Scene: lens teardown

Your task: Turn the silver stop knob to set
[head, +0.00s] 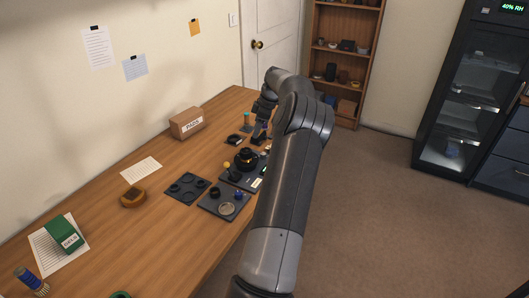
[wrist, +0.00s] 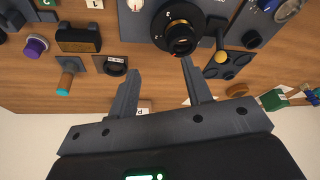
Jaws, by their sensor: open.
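In the wrist view, a black lens (wrist: 181,30) with gold rings sits on a dark base plate at the top. A small pale round part (wrist: 135,5) is cut by the top edge, left of the lens; I cannot tell whether it is the silver stop knob, and no setting mark is readable. In the head view the lens (head: 245,158) stands on its dark plate near the table's right edge. My gripper (wrist: 160,66) is open and empty, its fingertips apart just below the lens in the wrist view. In the head view my gripper (head: 260,136) is beyond the lens and small.
A yellow-tipped lever (wrist: 221,55) rises beside the lens. A cardboard box (head: 187,122) stands farther back; the table's (head: 90,206) left part has free room.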

